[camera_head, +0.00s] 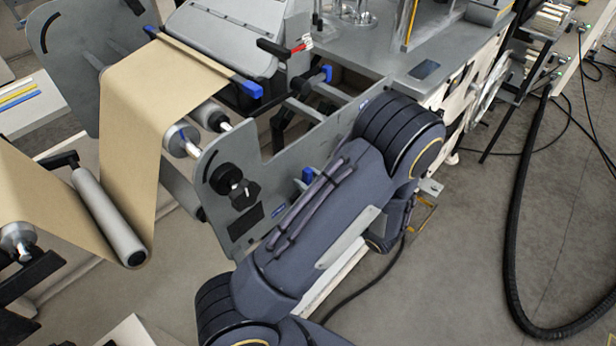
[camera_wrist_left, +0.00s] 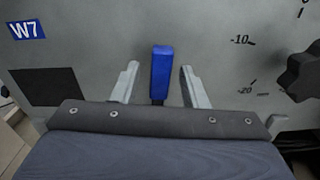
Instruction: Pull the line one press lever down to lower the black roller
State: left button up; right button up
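A blue lever handle (camera_wrist_left: 159,72) stands out from a grey side plate in the left wrist view. My left gripper (camera_wrist_left: 158,76) is open, one pale finger on each side of the handle, with a visible gap on both sides. In the head view my left arm runs across the middle and hides the gripper's fingertips. A blue handle (camera_head: 308,175) shows beside the arm at the grey plate (camera_head: 215,165); I cannot tell if it is the same one. I cannot pick out the black roller with certainty. My right gripper is not in view.
A W7 label (camera_wrist_left: 27,29) and a black knob (camera_wrist_left: 302,72) flank the handle. Brown kraft web (camera_head: 150,95) runs over pale rollers at left, one being a grey roller (camera_head: 108,218). A thick black hose (camera_head: 515,220) lies on the open floor at right.

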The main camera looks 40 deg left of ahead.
pick_arm(q)
jog(key=shift+a, duration=0.55)
jog(key=shift+c, duration=0.4)
grip_shut()
jog(key=shift+w, duration=0.1)
